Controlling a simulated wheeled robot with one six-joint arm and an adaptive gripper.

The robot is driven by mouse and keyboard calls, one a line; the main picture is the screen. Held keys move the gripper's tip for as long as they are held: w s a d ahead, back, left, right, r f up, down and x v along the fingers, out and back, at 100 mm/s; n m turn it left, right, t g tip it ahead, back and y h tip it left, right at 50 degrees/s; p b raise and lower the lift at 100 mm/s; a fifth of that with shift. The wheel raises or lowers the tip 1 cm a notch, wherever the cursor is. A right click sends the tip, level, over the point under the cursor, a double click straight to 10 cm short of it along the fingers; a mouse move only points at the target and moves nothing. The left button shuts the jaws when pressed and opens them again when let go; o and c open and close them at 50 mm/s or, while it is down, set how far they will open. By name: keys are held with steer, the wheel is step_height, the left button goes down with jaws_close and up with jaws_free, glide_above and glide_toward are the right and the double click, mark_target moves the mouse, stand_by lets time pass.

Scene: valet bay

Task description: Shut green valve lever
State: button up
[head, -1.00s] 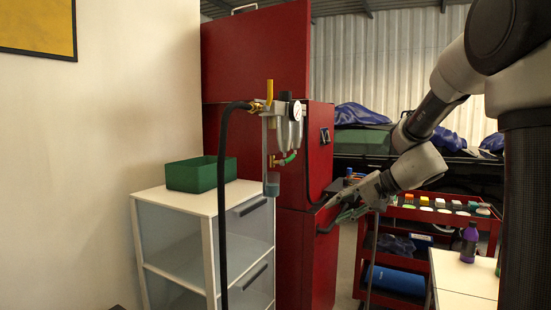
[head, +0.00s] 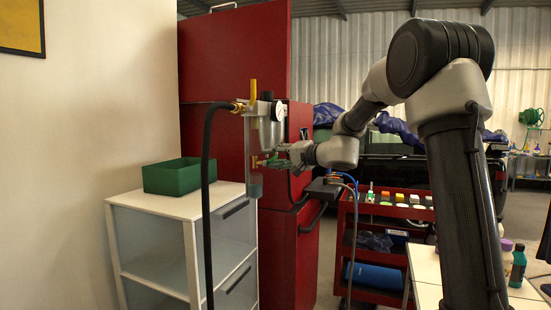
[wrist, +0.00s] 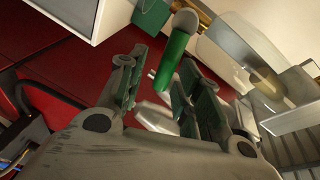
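The green valve lever (wrist: 174,60) has a pale rounded end. In the wrist view it lies between the fingertips of my gripper (wrist: 165,75), nearer the right finger. The two fingers stand apart and the gripper is open; I cannot tell if either touches the lever. In the head view my gripper (head: 277,161) reaches leftward to the lower part of the air unit (head: 265,130), covering most of the lever there. A yellow lever (head: 253,91) stands upright at the unit's top, beside a round gauge (head: 279,111).
A black hose (head: 206,200) hangs left of the unit. A green bin (head: 173,178) stands on a white drawer cabinet (head: 155,203). A red cabinet (head: 235,60) is behind. A red cart (head: 388,222) with bottles stands at right.

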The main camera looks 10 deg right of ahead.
steer(key=shift+c, duration=0.2)
jaws_close()
steer(key=shift+w+f+m+g, duration=0.1)
steer(key=shift+f+m+g, duration=0.55)
steer(key=shift+m, duration=0.75)
steer(key=shift+f, duration=0.15)
steer(key=shift+o, duration=0.2)
jaws_free()
